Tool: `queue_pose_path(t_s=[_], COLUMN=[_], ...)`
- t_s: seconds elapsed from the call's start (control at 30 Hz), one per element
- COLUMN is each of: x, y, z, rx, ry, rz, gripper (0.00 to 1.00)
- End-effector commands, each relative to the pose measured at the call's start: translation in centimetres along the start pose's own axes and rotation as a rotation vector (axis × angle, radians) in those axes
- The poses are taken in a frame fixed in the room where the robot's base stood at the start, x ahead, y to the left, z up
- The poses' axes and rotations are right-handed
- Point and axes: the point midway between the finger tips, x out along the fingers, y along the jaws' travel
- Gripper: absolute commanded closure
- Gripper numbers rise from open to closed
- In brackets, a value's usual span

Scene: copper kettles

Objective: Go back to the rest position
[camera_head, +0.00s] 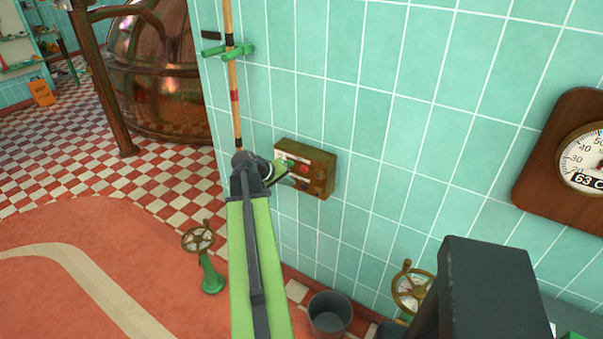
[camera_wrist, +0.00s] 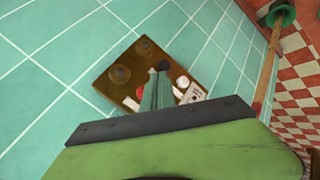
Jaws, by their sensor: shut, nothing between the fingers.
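My gripper (camera_head: 285,172) is at the end of my green arm, in front of a brown control box (camera_head: 318,172) on the tiled wall. The fingers are shut with nothing between them. In the wrist view my gripper (camera_wrist: 158,75) shows as a narrow green shape over the control box (camera_wrist: 122,72). The box has two dark round knobs, a red button and a white round part in that view. My gripper hides part of the box face, and I cannot tell whether it touches it.
A wooden pole (camera_head: 233,90) stands against the wall in a green bracket. Below are a bucket (camera_head: 329,314), a valve wheel on a green stand (camera_head: 211,277) and another handwheel (camera_head: 411,288). A gauge (camera_head: 585,160) hangs at right. Open floor lies at left, before a copper kettle (camera_head: 160,95).

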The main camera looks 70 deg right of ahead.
Motion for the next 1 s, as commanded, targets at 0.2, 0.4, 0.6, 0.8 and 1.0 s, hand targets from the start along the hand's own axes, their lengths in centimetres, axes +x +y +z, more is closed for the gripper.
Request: queue_pose_path(t_s=[0.2, 0.4, 0.6, 0.8, 1.0], x=[0.0, -2.0, -11.5, -22.7, -33.7], y=[0.0, -3.0, -15.8, -29.3, -40.8], z=[0.0, -1.4, -4.9, -2.8, 4.8], rx=[0.0, -0.039, -0.2, -0.357, -0.529], ry=[0.0, 0.035, 0.179, 0.282, 0.311], rz=[0.0, -0.019, -0.106, -0.261, -0.443], gripper=[1.0, 1.0, 1.0, 1.0, 1.0])
